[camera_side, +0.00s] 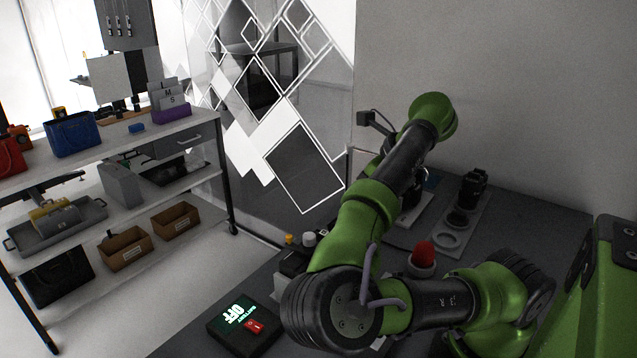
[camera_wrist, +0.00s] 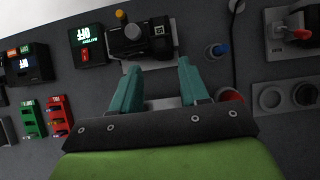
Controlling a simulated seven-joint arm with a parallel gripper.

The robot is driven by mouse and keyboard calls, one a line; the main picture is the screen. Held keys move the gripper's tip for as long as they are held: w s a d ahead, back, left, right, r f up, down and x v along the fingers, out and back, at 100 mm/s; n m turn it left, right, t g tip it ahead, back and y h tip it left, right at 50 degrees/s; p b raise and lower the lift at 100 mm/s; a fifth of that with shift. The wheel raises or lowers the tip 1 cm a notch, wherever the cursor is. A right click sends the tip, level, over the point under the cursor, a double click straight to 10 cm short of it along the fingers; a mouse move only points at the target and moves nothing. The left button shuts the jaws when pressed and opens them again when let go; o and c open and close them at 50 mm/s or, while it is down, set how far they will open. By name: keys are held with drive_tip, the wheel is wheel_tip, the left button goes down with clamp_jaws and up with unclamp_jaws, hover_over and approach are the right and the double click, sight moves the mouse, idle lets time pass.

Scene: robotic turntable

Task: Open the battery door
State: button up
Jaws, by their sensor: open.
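In the wrist view my gripper (camera_wrist: 153,72) shows two teal fingers, apart, with nothing between the tips. They point toward a black device with a round knob and a yellow button (camera_wrist: 134,33) on a light base, just beyond the tips. No part is clearly readable as a battery door. A black box with a lit OFF display and red switch (camera_wrist: 88,42) stands left of that device. The same OFF box (camera_side: 238,320) is at the table's front in the side view, where my arm hides the gripper fingers.
A red dome button (camera_side: 423,253) stands right of my arm. Behind it is a light plate with round recesses (camera_side: 449,240). A shelf (camera_side: 150,160) stands left.

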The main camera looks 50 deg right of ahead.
drive_tip(key=v, duration=0.4)
